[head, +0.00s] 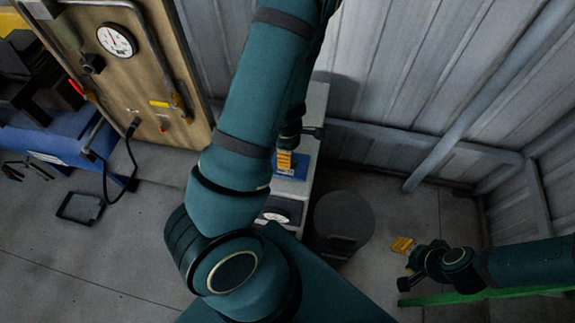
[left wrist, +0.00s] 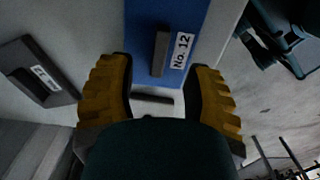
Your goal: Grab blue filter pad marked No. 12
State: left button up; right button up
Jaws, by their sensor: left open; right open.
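The blue filter pad (left wrist: 211,22) has a white label reading No. 12 and a dark bar-shaped handle. It lies on a pale surface at the top middle of the left wrist view, and part of it shows in the head view (head: 291,172). My left gripper (left wrist: 157,72) is open with yellow ribbed fingers. The pad's handle lies ahead of the gap between the fingertips, and nothing is gripped. In the head view my own arm covers much of this gripper. My right gripper (head: 403,266) is open and empty at the lower right, well away from the pad.
A dark piece with a partly readable white label (left wrist: 38,72) lies left of the blue pad. A dark round object (head: 344,222) stands beside the stand. A green bar (head: 450,297) runs below my right arm.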

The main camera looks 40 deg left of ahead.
aim_at(300, 163)
pick_arm(q)
notch_tip(300, 163, down, 5)
jog(key=b, duration=0.3)
jog(key=shift+r, duration=0.1)
jog(key=shift+c, duration=0.4)
grip_shut()
